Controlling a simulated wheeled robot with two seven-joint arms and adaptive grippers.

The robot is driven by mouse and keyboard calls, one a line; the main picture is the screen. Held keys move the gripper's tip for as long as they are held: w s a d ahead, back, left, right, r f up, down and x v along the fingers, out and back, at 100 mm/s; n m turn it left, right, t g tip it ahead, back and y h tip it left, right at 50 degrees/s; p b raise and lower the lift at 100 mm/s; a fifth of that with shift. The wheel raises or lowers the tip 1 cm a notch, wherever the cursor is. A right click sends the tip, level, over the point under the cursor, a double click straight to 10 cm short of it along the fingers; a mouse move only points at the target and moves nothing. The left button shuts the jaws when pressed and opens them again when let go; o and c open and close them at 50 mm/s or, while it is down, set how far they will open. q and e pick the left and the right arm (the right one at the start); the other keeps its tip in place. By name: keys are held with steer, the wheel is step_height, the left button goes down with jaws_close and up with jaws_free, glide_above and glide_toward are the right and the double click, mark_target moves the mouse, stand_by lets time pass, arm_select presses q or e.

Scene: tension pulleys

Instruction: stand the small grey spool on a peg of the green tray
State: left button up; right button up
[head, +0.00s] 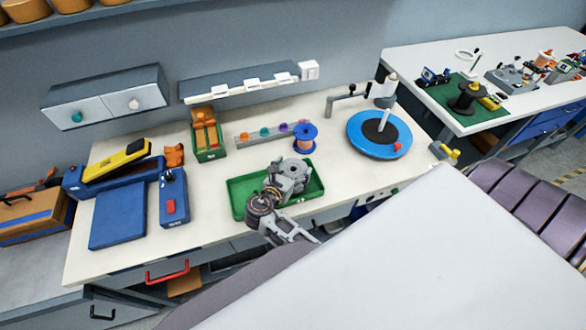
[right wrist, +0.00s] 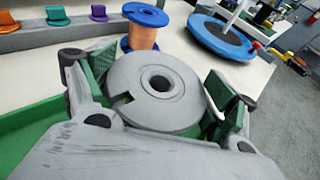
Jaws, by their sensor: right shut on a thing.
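The small grey spool (head: 297,168) is between the fingers of my right gripper (head: 288,184) at the green tray (head: 237,196). In the right wrist view, the spool (right wrist: 150,87) shows its round flange and centre hole facing up, with a notch at the left edge. The green-padded fingers of the right gripper (right wrist: 155,95) are on either side of it. The tray's left part (right wrist: 30,122) also shows there. The pegs are hidden, and I cannot tell whether the spool touches one. My left gripper is not in view.
An orange spool with blue flanges (head: 305,136) stands just behind the tray. A grey rack with coloured pieces (head: 270,132) is behind too. A blue round base (head: 360,143) stands to the right, a green bin (head: 208,146) to the left.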

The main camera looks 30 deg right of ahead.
steer(key=shift+f, duration=0.55)
stand_by(0.5)
steer(key=o, duration=1.4)
steer(key=shift+r, duration=5)
steer(key=shift+a, duration=0.1)
